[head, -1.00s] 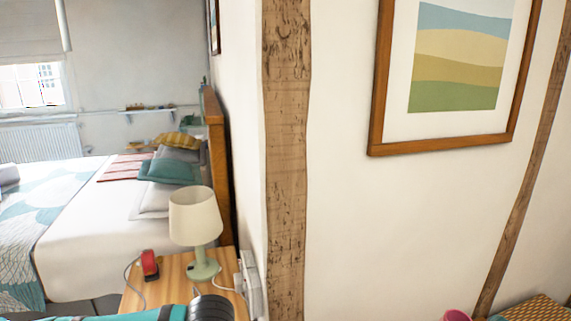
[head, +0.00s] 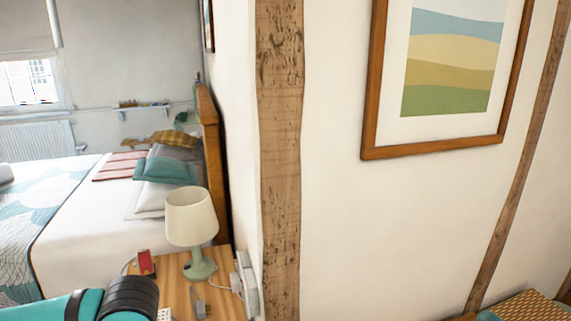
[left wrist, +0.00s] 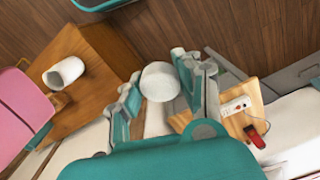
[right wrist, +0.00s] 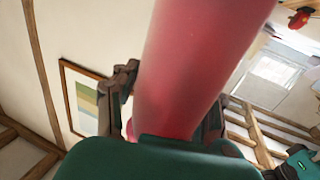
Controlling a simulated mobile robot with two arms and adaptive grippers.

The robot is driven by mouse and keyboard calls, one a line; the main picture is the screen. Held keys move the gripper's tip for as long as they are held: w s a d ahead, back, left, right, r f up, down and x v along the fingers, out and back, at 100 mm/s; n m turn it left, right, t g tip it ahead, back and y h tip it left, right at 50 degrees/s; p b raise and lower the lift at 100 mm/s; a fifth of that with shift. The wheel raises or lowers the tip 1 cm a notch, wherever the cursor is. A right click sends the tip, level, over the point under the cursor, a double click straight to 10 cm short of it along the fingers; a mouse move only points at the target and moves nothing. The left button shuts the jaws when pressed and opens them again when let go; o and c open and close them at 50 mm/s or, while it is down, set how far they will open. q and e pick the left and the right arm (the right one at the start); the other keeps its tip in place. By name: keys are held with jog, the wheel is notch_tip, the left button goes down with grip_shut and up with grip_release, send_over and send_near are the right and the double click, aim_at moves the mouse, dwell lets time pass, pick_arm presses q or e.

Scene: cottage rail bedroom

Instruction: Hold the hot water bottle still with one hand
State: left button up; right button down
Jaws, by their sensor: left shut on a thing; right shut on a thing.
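The hot water bottle is a large pink-red body (right wrist: 195,65) in the right wrist view, rising between the fingers of my right gripper (right wrist: 165,115), which is shut on it. A pink part (left wrist: 25,105) also shows at the left edge of the left wrist view. My left gripper (left wrist: 165,95) is shut on a pale, round-topped thing (left wrist: 160,80); what it is I cannot tell. Both grippers are out of the head view. There my left arm crosses the bottom left.
A bedside table (head: 170,282) bears a lamp (head: 190,215) and a red object (head: 146,262). The bed (head: 90,230) lies behind. A wall with a wooden post (head: 280,160) and framed picture (head: 450,80) stands ahead. A white cup-like object (left wrist: 65,72) stands on wood.

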jog(key=shift+r, duration=0.15)
jog(key=w+a+n+g+y, duration=0.2)
jog(key=w+a+n+y, duration=0.1)
jog(key=a, duration=0.4)
jog(key=w+a+r+n+g+y, duration=0.1)
jog(key=w+a+n+g+y, duration=0.1)
jog(key=a+n+y, duration=0.3)
jog(key=w+a+y, duration=0.1)
jog(key=a+y, duration=0.1)
jog(key=y, duration=0.1)
jog(key=shift+y, duration=0.3)
pick_arm(q)
jog(key=w+d+r+m+h, duration=0.1)
jog(key=w+d+r+m, duration=0.2)
jog(key=d+r, duration=0.6)
jog(key=w+d+r+m+t+h, duration=0.1)
jog(key=w+d+r+m, duration=0.3)
jog(key=d+r, duration=0.6)
jog(key=d+m, duration=0.1)
jog(key=d, duration=0.3)
jog(key=shift+f, duration=0.1)
